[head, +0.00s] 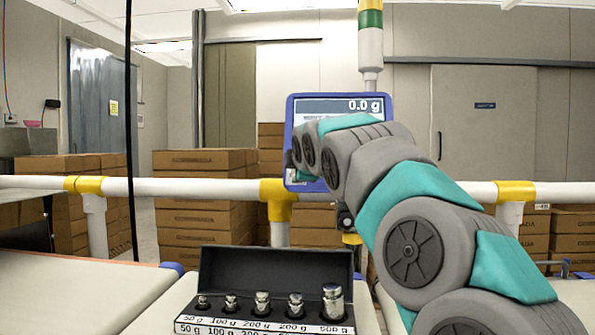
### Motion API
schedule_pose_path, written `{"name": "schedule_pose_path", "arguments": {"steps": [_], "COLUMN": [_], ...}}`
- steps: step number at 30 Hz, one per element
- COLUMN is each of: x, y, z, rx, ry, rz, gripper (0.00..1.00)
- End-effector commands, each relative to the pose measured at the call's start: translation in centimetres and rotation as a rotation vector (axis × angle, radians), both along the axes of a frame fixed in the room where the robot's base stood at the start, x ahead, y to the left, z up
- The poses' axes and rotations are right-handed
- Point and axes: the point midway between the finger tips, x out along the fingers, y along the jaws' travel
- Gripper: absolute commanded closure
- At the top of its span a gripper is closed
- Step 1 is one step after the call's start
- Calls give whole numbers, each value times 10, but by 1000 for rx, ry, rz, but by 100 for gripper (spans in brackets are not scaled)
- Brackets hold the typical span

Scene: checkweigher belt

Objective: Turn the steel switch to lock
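My teal and grey arm rises from the lower right and bends in front of the display's lower part. My gripper does not show clearly; its fingers are hidden behind my own arm links. A small dark part (345,217) shows just below the arm near the rail, too small to tell what it is.
An open black case (277,265) with several steel weights stands at the front centre. A white rail (165,186) with yellow joints (278,190) runs across. Pale belts (70,295) lie at the front left. Stacked cartons (200,200) stand behind the rail. A signal tower (370,45) rises above the display.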

Motion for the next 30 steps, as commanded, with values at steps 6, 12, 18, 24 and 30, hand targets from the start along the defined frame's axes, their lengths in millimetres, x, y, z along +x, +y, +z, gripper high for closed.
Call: {"name": "schedule_pose_path", "arguments": {"steps": [6, 12, 18, 24, 30], "x": [0, 0, 0, 0, -7], "y": [1, 1, 0, 0, -2], "z": [-1, -1, 0, 0, 3], "rx": [-2, -2, -1, -1, 0], "ry": [1, 1, 1, 1, -2], "rz": [2, 2, 0, 0, 0], "gripper": [100, 48, 30, 30, 30]}}
